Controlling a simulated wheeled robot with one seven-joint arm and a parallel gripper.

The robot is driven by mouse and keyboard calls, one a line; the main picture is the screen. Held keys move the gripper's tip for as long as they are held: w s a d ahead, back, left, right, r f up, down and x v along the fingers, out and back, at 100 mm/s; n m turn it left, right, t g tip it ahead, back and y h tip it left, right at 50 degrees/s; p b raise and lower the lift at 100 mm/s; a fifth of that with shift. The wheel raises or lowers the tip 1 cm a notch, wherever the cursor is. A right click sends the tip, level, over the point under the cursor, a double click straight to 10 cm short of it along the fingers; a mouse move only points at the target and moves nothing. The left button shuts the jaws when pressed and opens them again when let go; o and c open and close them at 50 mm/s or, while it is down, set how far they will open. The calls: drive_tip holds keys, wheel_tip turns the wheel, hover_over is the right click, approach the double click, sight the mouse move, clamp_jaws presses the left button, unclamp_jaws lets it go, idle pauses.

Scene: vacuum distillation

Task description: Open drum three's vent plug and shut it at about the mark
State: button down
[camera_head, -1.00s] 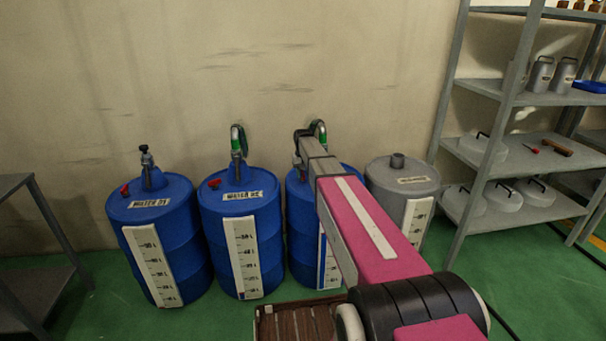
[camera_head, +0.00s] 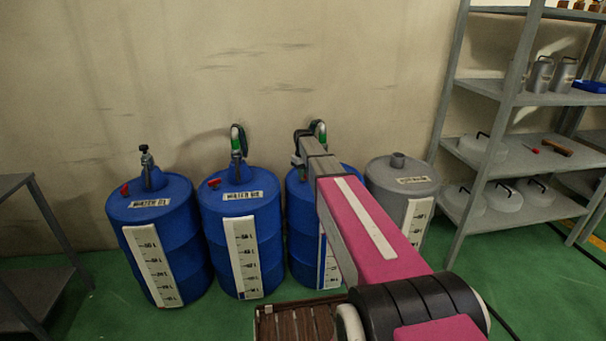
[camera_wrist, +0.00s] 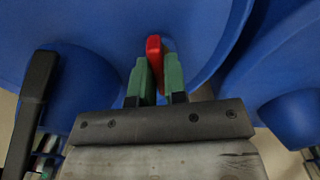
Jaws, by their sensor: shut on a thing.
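Drum three (camera_head: 298,205) is the blue drum third from the left in the head view, and my arm hides most of it. Part of its level scale shows beside my arm. In the wrist view a red vent plug (camera_wrist: 154,48) stands on the blue drum surface (camera_wrist: 110,25). My gripper (camera_wrist: 154,75) has its two green fingers closed around the red plug, one on each side. In the head view the fingertips and the plug are hidden behind my arm.
Two blue drums (camera_head: 152,225) (camera_head: 240,215) with red plugs and white scales stand to the left. A grey drum (camera_head: 402,175) stands to the right, near a metal shelf rack (camera_head: 500,130). A brown slatted crate (camera_head: 290,322) lies in front. A grey table (camera_head: 15,185) stands far left.

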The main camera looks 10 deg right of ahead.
drive_tip(key=n, duration=0.5)
drive_tip(key=shift+n, duration=0.4)
idle(0.4)
drive_tip(key=c, duration=1.2)
unclamp_jaws()
drive_tip(key=shift+o, duration=0.2)
wheel_tip(320, 180, up, 11)
drive_tip(key=shift+f, duration=0.15)
